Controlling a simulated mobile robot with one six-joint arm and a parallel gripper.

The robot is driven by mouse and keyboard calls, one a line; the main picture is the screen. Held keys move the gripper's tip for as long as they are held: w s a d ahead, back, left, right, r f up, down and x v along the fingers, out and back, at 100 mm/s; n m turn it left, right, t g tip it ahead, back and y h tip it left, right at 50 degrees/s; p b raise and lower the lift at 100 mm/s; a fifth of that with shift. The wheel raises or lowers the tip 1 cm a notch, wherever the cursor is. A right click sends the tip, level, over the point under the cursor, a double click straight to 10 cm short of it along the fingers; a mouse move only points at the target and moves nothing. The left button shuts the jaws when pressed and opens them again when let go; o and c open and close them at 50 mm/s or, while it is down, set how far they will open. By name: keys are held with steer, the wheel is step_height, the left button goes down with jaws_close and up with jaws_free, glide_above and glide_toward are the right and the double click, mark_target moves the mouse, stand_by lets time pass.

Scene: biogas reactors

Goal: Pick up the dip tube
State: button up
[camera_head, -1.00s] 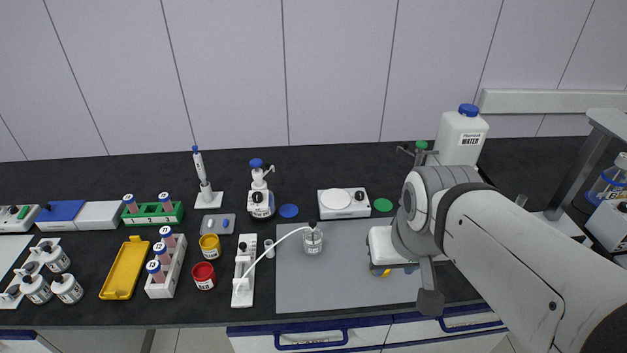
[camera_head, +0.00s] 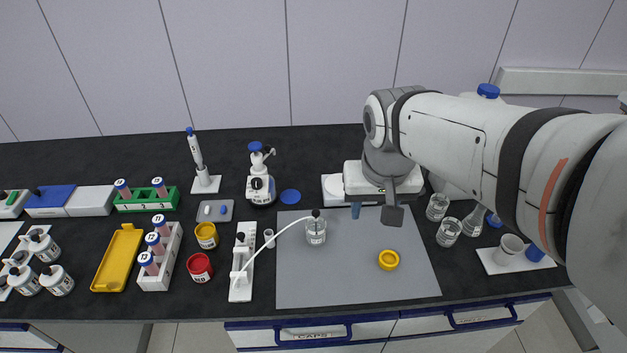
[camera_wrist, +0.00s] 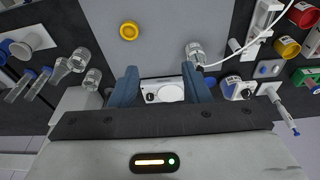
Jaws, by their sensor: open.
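The dip tube (camera_head: 283,228) is a thin white curved tube. In the head view it arches from a small glass jar (camera_head: 316,234) with a dark top down to a white stand (camera_head: 241,268). In the wrist view the tube (camera_wrist: 235,56) shows at upper right, beside the jar (camera_wrist: 195,53). My gripper (camera_wrist: 160,69) has its two blue fingers apart with nothing between them. In the head view my gripper (camera_head: 372,207) hangs over the back of the grey mat, to the right of the jar and apart from it. My wrist partly covers the white round-plated device.
The grey mat (camera_head: 350,285) is mostly clear, with a yellow ring (camera_head: 389,260) on its right part. Several glass vessels (camera_head: 449,232) stand to its right. A white-and-blue dispenser bottle (camera_head: 261,180) stands behind the jar. Red (camera_head: 199,267) and yellow (camera_head: 206,235) jars stand left of the stand.

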steer(key=w+a+f+g+b, duration=0.25)
steer(key=w+a+f, duration=0.3)
steer(key=w, duration=0.35)
steer(key=m+h+b, duration=0.2)
glide_above(316, 212)
steer(key=a, duration=0.1)
step_height(316, 212, down, 6)
steer(key=shift+w+f, duration=0.1)
steer(key=shift+f, duration=0.4)
steer(key=f, duration=0.4)
steer(key=d+f+p, duration=0.1)
steer(key=f, duration=0.1)
steer(key=shift+w+f, duration=0.25)
steer(key=shift+f, duration=0.15)
steer(key=shift+c, duration=0.2)
jaws_close()
